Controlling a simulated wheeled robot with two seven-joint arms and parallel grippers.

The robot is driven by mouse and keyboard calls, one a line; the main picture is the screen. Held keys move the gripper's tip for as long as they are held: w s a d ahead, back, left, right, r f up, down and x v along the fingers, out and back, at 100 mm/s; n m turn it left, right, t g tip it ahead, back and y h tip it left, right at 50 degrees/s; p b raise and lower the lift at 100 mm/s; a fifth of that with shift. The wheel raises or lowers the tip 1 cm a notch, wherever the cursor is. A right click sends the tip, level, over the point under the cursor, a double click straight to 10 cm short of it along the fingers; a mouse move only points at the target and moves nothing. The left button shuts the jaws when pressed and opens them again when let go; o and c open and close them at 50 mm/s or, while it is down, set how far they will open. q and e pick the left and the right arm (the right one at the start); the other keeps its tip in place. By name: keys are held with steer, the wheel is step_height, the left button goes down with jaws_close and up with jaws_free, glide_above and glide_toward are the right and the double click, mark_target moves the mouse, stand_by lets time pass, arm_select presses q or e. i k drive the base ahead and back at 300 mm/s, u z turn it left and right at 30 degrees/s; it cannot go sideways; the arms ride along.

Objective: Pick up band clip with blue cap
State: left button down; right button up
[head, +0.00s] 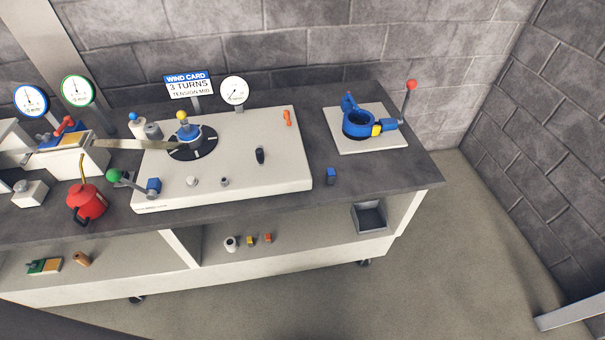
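A small dark block with a blue top (331,176), which looks like the band clip with the blue cap, stands on the dark bench top (376,190). It is right of the white base plate (225,190) and in front of the white pad with the blue clamp device. It stands alone, with nothing touching it. It is too small to make out its shape in detail. Neither of my grippers shows in the head view.
A blue clamp device (358,123) with a red-knobbed lever sits at the back right. The white base carries a round dial (192,145), levers and knobs. A red can (88,202) stands left. A grey bin (369,217) and small parts sit on the lower shelf.

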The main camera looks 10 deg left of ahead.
mark_target(330, 174)
steer(key=k, duration=0.5)
steer(key=z, duration=2.2)
steer(key=i, duration=1.6)
steer(key=u, duration=2.15)
